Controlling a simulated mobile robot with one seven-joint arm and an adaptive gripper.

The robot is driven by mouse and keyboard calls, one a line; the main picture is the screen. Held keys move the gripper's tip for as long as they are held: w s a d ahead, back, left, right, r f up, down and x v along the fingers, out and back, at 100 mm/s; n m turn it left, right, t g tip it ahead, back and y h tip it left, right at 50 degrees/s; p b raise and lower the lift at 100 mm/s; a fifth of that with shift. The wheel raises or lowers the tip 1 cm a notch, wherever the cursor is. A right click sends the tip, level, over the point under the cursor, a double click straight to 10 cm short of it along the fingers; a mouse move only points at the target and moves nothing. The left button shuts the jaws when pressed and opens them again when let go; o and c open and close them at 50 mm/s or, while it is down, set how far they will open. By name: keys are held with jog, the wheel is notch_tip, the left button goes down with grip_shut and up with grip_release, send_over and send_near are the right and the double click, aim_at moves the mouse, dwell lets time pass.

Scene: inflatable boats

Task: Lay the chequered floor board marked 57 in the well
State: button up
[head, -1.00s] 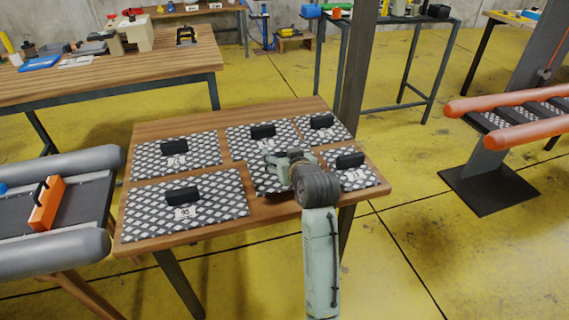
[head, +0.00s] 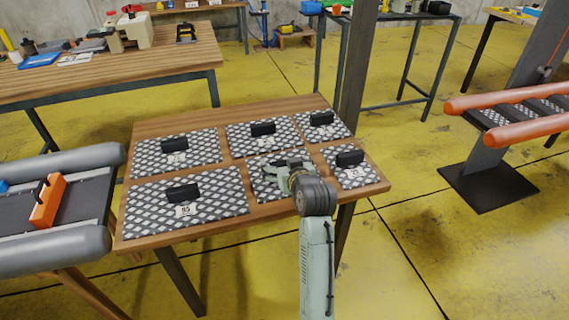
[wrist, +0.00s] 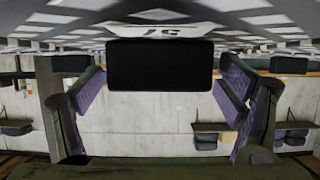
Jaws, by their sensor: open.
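Several chequered floor boards with black block handles lie on a wooden table. My gripper (head: 270,174) is low over the front middle board (head: 259,190) and hides much of it. In the wrist view, that board's black handle (wrist: 160,66) stands between the two open fingers (wrist: 160,88), with a gap on each side. Its white label (wrist: 161,31) appears upside down; the number seems to be 57 but is hard to read. A grey inflatable boat (head: 60,240) with a dark floor is at the left; I cannot tell if its floor is the well.
Neighbouring boards lie close by: front left (head: 222,205), front right (head: 350,181) and back middle (head: 243,146). An orange block (head: 46,205) stands on the grey boat. An orange boat (head: 510,132) is at the right. A dark post (head: 355,75) rises behind the table.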

jog(key=shift+r, duration=0.2)
jog(key=b+v, duration=0.1)
jog(key=v, duration=1.1)
jog(key=shift+b, duration=0.3)
